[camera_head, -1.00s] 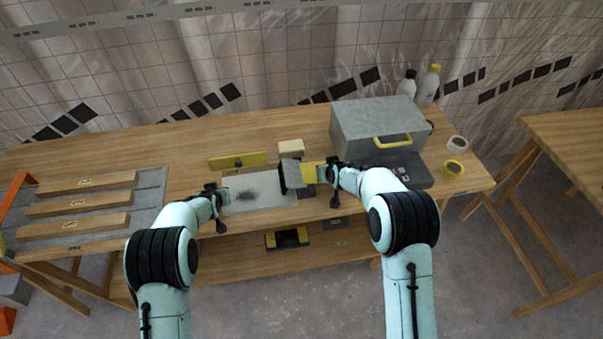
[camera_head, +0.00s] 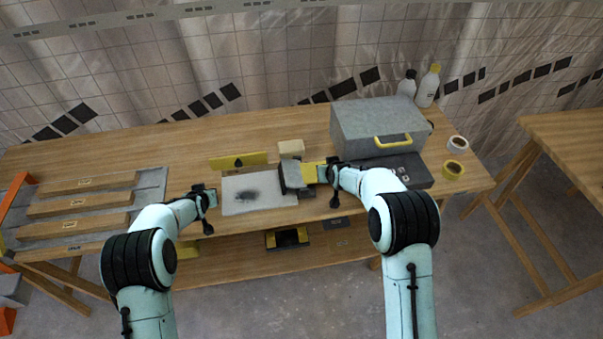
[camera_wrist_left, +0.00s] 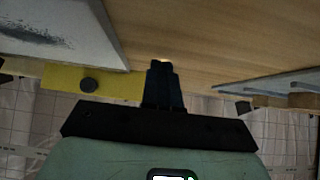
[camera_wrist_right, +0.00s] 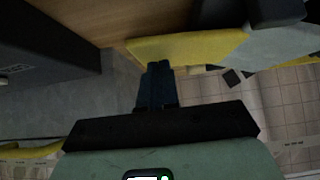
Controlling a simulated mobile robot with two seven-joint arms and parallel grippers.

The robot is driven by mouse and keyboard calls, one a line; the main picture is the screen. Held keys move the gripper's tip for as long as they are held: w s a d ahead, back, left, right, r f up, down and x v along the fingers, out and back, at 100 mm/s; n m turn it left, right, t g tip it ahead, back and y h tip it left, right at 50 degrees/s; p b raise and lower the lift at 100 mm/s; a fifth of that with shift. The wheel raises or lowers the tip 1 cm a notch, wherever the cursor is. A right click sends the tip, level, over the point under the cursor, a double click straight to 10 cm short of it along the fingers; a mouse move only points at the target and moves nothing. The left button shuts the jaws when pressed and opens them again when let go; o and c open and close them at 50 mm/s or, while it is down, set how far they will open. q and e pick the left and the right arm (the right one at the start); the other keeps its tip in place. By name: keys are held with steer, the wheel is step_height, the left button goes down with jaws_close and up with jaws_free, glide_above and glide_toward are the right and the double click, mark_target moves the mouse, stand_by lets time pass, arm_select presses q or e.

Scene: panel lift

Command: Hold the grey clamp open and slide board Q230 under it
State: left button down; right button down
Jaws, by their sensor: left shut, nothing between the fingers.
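A flat light-grey board (camera_head: 241,198) with a dark smudge lies on the bench; no label is readable on it. It also shows in the left wrist view (camera_wrist_left: 50,40). The grey clamp (camera_head: 292,176) stands tilted at the board's right end; I cannot tell how far the board reaches under it. A yellow tab (camera_head: 311,173) is at the clamp's right side. My right gripper (camera_head: 326,172) is shut on this yellow tab (camera_wrist_right: 190,47), its fingertips at the tab's edge. My left gripper (camera_head: 207,197) is shut and empty, just left of the board and apart from it.
A yellow strip with a dark knob (camera_head: 245,161) stands behind the board, beside a cream block (camera_head: 291,148). A grey toolbox (camera_head: 375,128) is at the right. Several wooden bars lie on a grey rack (camera_head: 150,188) at the left. The bench (camera_head: 180,150) behind is clear.

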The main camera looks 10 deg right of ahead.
steer(key=shift+s+f, duration=0.2)
steer(key=shift+f, duration=0.2)
arm_select(q)
step_height(320, 180, up, 8)
steer(key=shift+f, duration=0.15)
arm_select(e)
steer(key=shift+w+r, duration=0.2)
steer(key=shift+r, duration=4.7)
steer(key=shift+f, duration=0.1)
